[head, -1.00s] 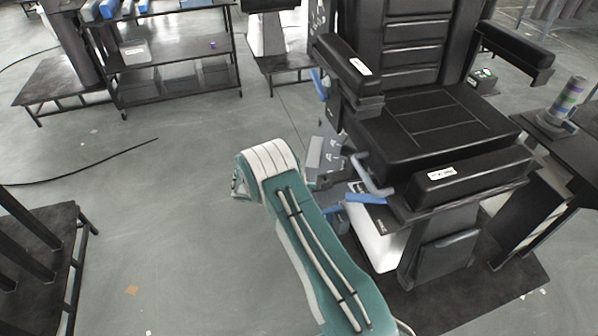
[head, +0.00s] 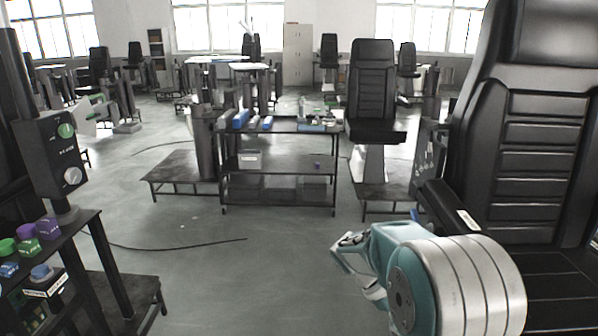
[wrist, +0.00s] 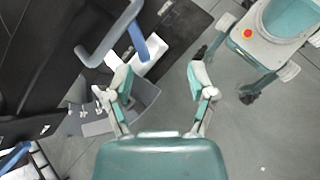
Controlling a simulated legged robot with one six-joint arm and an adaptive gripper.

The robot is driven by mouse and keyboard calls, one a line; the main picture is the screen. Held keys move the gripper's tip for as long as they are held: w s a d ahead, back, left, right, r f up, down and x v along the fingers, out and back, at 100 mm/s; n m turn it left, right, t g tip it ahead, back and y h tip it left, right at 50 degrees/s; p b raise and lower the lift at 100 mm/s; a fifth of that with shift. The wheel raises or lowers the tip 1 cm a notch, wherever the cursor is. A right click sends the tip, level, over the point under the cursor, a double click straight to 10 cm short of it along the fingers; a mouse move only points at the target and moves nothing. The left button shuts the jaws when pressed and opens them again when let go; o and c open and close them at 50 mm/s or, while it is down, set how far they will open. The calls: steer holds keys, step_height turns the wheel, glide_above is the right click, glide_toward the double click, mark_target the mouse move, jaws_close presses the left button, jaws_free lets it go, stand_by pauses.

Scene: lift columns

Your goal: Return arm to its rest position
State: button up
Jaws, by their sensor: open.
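My teal and white arm (head: 465,285) is large at the lower right of the head view, beside the black chair. Its end points left and a little down. My gripper (wrist: 160,86) shows in the wrist view with its two fingers spread apart and nothing between them. It hangs in the air above the floor, near the chair's lower parts. In the head view the fingers are small and partly hidden behind the arm.
A large black chair (head: 540,150) fills the right side. A stand with coloured knobs (head: 40,235) is at the left. A dark shelf table (head: 280,170) stands ahead. The grey floor (head: 215,275) between them is clear, except for a thin cable (head: 180,248).

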steer(key=s+a+r+m+t+y, duration=0.3)
steer(key=s+a+r+t+y, duration=0.1)
steer(key=s, duration=0.5)
steer(key=s+a+r+m+t+y, duration=0.3)
steer(key=s+r+t, duration=0.3)
steer(key=s, duration=0.4)
steer(key=shift+a+r+m+t+y, duration=0.3)
steer(key=shift+a+r+m+y, duration=0.05)
steer(key=shift+r+m+y, duration=0.4)
